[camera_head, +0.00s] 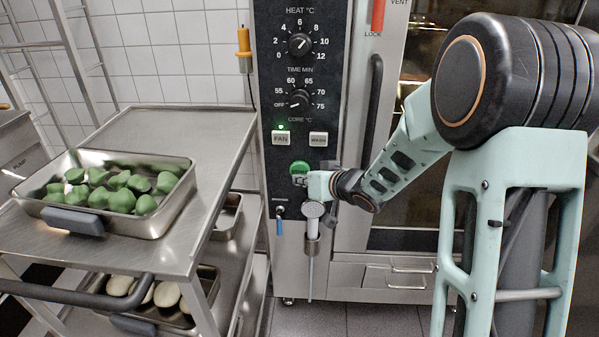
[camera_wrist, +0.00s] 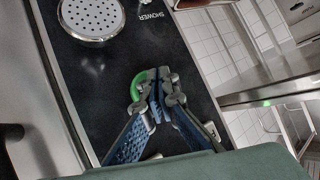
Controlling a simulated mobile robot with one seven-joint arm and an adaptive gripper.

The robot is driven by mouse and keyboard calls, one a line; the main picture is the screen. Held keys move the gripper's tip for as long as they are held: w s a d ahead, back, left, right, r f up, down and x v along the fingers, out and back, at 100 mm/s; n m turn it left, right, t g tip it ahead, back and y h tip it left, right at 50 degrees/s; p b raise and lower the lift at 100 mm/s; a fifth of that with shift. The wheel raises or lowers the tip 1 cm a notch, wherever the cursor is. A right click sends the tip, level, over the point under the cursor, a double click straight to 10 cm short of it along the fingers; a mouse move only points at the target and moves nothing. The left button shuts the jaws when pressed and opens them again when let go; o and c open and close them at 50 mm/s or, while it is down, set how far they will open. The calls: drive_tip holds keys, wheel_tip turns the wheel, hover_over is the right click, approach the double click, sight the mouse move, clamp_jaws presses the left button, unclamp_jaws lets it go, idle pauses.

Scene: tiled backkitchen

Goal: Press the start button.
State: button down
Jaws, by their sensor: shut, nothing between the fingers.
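A round green button (camera_head: 299,167) sits on the dark control panel of the oven, below the FAN and WASH buttons. No start label is readable on it; my gripper covers its lower part. My gripper (camera_head: 299,181) is shut and empty, its tips at the lower edge of the green button. In the wrist view the shut fingertips (camera_wrist: 154,88) overlap the green button (camera_wrist: 138,82), and only a curved part of it shows beside them. I cannot tell whether the tips touch it or whether it is pressed in.
A hand shower (camera_head: 314,210) hangs just below my gripper. The FAN button (camera_head: 281,138) has a lit green lamp above it; the WASH button (camera_head: 318,139) is beside it. The oven door handle (camera_head: 373,110) is right. A steel trolley (camera_head: 185,120) with a tray of green pieces stands left.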

drive_tip(key=shift+w, duration=0.15)
drive_tip(key=shift+w+p, duration=0.3)
drive_tip(key=shift+p, duration=0.05)
drive_tip(key=shift+w+p, duration=0.3)
drive_tip(key=shift+w, duration=0.15)
idle(0.6)
drive_tip(key=shift+s, duration=0.85)
drive_tip(key=shift+s+b, duration=0.5)
drive_tip(key=shift+s, duration=2.05)
